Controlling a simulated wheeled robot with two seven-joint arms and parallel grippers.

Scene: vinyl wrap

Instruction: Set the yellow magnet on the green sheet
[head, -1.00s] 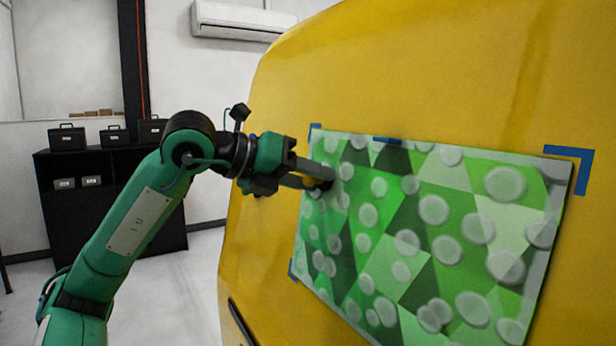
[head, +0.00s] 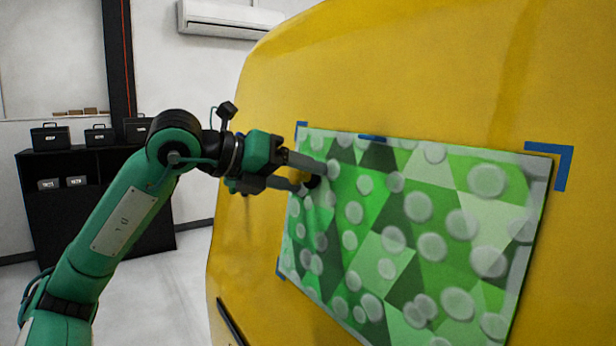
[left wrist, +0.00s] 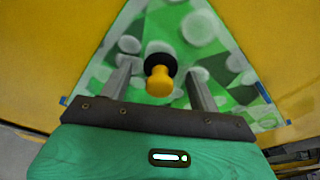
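The yellow magnet (left wrist: 160,83) has a yellow knob and a black round base. In the left wrist view its base appears to rest against the green sheet (left wrist: 200,60). In the head view only its dark base (head: 313,181) shows clearly, near the upper left part of the patterned green sheet (head: 375,215). My left gripper (head: 314,179) is open at the sheet. In the left wrist view its fingers (left wrist: 160,76) stand on either side of the magnet, with a gap on both sides. My right gripper is not in view.
The sheet lies on a large curved yellow panel (head: 420,70). Blue tape marks (head: 562,165) sit at its corners and top edge. A black shelf (head: 60,215) with several dark cases stands at the back left, with free floor before it.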

